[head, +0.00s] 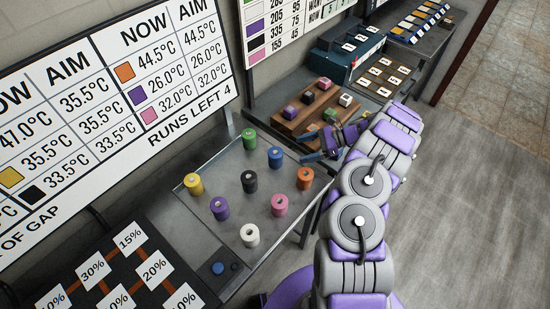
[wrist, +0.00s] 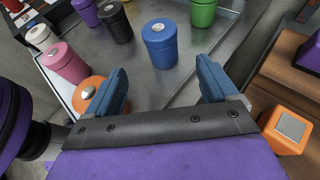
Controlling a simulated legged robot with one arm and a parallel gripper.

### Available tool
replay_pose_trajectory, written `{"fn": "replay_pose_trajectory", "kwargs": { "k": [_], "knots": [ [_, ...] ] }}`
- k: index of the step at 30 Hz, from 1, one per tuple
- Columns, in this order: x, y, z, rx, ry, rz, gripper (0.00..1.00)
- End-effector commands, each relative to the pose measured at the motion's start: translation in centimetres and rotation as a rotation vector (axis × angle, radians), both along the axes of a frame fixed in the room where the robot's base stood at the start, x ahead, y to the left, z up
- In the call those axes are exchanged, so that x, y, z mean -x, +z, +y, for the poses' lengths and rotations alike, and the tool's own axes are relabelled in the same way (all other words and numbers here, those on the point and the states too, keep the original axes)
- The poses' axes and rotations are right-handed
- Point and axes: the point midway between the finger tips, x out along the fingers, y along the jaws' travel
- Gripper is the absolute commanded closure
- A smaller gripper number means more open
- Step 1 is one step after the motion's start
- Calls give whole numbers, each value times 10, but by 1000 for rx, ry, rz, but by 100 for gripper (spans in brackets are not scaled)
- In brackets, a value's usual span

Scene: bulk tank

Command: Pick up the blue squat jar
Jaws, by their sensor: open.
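The blue squat jar (head: 275,157) stands upright on the metal table, in the back row between the green jar (head: 249,139) and the orange jar (head: 305,178). In the wrist view the blue jar (wrist: 160,46) stands ahead of my gripper (wrist: 162,78), roughly centred between its two blue fingers. The fingers are apart with nothing between them, and a gap of table shows before the jar. In the head view my gripper (head: 314,148) is to the right of the blue jar, near the wooden rack.
Black (head: 249,182), pink (head: 279,205), purple (head: 220,209), yellow (head: 193,184) and white (head: 249,236) jars share the table (head: 205,240). In the wrist view the orange jar (wrist: 97,98) is close by the left finger. A wooden rack (head: 290,127) holds coloured blocks.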

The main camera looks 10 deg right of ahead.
Motion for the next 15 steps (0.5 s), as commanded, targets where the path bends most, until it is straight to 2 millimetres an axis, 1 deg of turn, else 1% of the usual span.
{"fn": "replay_pose_trajectory", "kwargs": {
  "k": [1,9,12,15],
  "knots": [
    [-1,-5,10,-4,4,1,13],
    [-9,-25,57,-4,4,-1,13],
    [-12,-30,68,-1,1,-3,13],
    [-13,-31,74,0,1,-3,13]
  ]
}}
